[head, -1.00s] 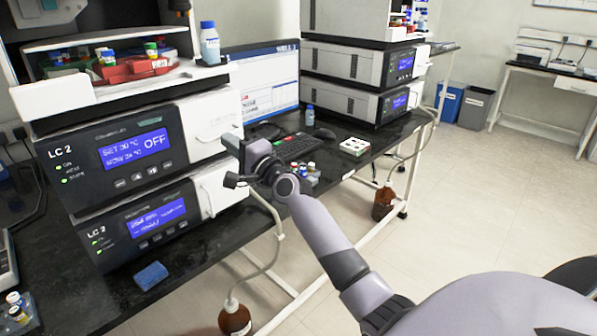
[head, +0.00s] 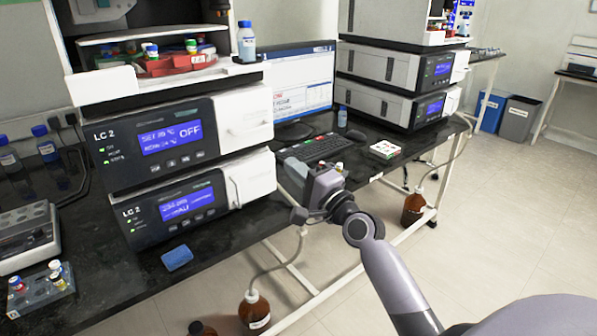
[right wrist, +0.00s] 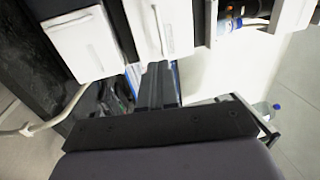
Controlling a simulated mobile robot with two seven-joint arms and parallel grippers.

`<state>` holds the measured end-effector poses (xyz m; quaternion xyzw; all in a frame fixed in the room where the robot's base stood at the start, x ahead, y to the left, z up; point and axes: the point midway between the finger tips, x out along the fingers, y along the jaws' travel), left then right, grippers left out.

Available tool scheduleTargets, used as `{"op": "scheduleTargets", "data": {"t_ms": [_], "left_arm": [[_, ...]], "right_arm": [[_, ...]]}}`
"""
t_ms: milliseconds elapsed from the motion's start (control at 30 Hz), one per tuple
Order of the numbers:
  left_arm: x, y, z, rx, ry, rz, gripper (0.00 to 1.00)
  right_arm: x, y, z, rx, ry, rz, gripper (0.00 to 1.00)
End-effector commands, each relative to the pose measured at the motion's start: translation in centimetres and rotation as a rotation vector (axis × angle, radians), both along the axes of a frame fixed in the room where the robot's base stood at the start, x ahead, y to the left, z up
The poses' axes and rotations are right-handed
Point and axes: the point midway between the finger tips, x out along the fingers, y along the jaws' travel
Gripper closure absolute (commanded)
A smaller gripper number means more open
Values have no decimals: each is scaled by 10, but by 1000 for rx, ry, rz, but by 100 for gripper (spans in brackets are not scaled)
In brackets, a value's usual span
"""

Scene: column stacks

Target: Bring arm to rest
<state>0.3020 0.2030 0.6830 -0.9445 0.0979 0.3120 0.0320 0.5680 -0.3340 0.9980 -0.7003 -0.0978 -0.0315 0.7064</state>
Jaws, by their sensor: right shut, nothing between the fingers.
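My right gripper (head: 298,180) is in front of the bench edge, to the right of the lower LC 2 unit's white door, with its arm coming in from the lower right. It is shut and empty. In the right wrist view its dark closed fingers (right wrist: 156,85) point toward white instrument fronts. My left gripper is not in the head view. The LC 2 stack (head: 170,140) stands on the black bench, with its upper display reading OFF. Both of its white doors look closed.
A monitor (head: 300,85), keyboard (head: 322,148) and second instrument stack (head: 385,75) stand behind my gripper. A blue sponge (head: 177,258) and a grey vial rack (head: 40,290) lie at the front left. Brown bottles (head: 254,310) stand below the bench. Floor at the right is clear.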

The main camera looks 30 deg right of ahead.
Motion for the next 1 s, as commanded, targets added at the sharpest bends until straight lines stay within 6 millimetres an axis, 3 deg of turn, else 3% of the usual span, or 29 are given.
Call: {"op": "scheduleTargets", "data": {"t_ms": [333,433,567,667,800,1000], "left_arm": [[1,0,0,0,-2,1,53],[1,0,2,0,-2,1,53],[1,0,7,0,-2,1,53],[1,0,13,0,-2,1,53],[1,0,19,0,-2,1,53],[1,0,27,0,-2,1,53]], "right_arm": [[-8,0,-3,-5,4,0,100],[-13,6,-19,-65,37,-3,100],[-33,25,-71,-290,140,-4,100],[-63,46,-125,-549,240,21,100],[-120,76,-192,-919,349,110,100],[-207,111,-257,-1373,415,296,100]]}}
